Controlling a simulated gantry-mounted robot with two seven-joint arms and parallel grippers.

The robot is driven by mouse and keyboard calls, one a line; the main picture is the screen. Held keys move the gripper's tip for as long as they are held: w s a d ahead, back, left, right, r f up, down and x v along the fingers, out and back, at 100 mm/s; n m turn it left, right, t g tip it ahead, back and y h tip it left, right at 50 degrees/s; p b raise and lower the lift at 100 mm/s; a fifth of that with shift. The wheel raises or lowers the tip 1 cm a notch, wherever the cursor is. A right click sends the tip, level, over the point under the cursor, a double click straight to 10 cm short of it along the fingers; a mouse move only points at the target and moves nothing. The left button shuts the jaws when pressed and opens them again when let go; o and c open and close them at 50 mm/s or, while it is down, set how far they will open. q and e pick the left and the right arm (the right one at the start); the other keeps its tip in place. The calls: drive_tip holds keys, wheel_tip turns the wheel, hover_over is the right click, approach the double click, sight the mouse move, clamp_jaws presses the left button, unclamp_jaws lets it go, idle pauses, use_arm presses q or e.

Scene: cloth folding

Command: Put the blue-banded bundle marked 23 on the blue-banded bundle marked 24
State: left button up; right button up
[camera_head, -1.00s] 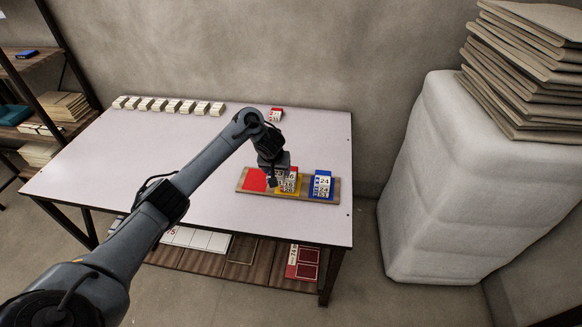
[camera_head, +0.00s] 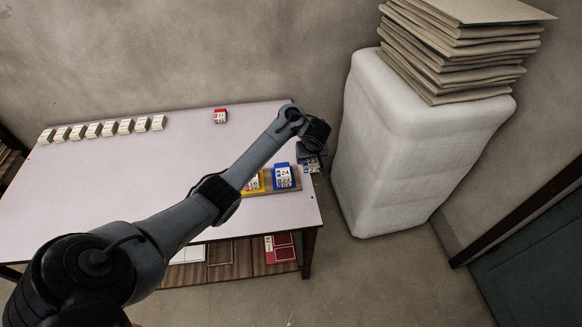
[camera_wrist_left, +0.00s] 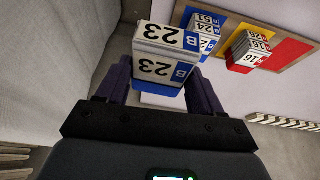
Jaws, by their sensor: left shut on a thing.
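My left gripper (camera_head: 311,158) is shut on the blue-banded bundle marked 23 (camera_wrist_left: 163,58), seen large between the fingers in the left wrist view. Its white faces show 23 and B above a blue band. In the head view the gripper hangs off the right end of the wooden tray (camera_head: 270,193), beside and apart from the blue-banded bundle marked 24 (camera_head: 283,176). That bundle stands on the blue section at the tray's right end. In the left wrist view, 24 (camera_wrist_left: 206,28) shows just behind the held bundle, which partly covers it. My right gripper is not in view.
Bundles marked 16 and 26 (camera_wrist_left: 250,50) stand on the tray's yellow section. A red bundle (camera_head: 220,116) and a row of white bundles (camera_head: 93,130) lie at the table's back. A white wrapped block (camera_head: 385,150) with stacked folders stands right of the table.

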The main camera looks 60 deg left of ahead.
use_arm(q)
drive_tip(key=shift+s+d+r, duration=0.1)
drive_tip(key=shift+s, duration=0.25)
drive_tip(key=shift+s+f, duration=0.2)
drive_tip(key=b, duration=0.7)
approach(283, 168)
drive_tip(key=shift+w+a+f, duration=0.35)
drive_tip(key=shift+w+a, duration=0.25)
drive_tip(key=shift+a, duration=0.15)
drive_tip(key=shift+s+a+f+b, duration=0.15)
drive_tip(key=shift+a+b, duration=0.2)
drive_tip(key=shift+f+b, duration=1.25)
drive_tip(key=shift+f, duration=0.75)
drive_tip(key=o, duration=1.1)
drive_tip(key=shift+f, duration=0.1)
drive_tip(key=shift+o, duration=0.2)
